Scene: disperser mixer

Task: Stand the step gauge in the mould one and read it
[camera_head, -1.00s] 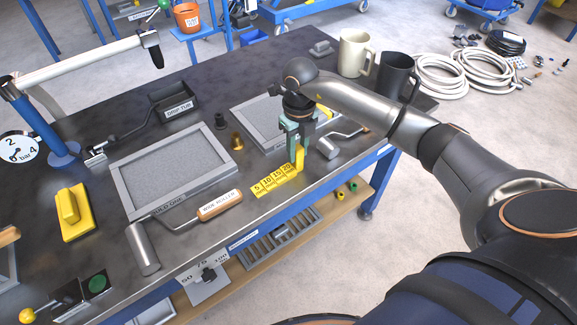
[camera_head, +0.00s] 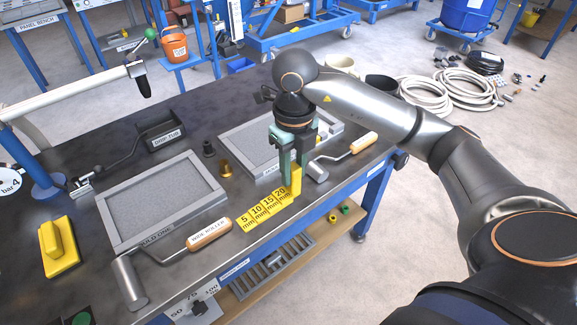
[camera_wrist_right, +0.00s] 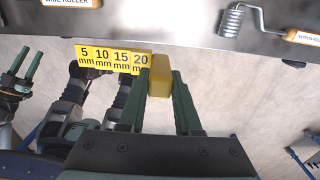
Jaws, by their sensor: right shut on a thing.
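The yellow step gauge (camera_head: 262,213) has steps marked 5, 10, 15 and 20 mm. My right gripper (camera_head: 292,180) is shut on its upright yellow grip at the 20 end. In the right wrist view the gauge (camera_wrist_right: 112,60) shows partly against the floor, near the table's front edge. I cannot tell its exact height. Mould one (camera_head: 180,224) is a grey frame with a flat grey filling, left of the gauge and apart from it. The left gripper (camera_wrist_right: 25,68) shows at the left of the right wrist view, its fingers apart and empty; the head view does not show it.
The wide roller (camera_head: 208,235) lies before mould one. A second mould (camera_head: 235,133) is behind my right gripper, with another roller (camera_head: 362,142) beside it. Dark and brass weights (camera_head: 225,169) stand between the moulds. A yellow float (camera_head: 58,248) and a drop tub (camera_head: 160,134) are further left.

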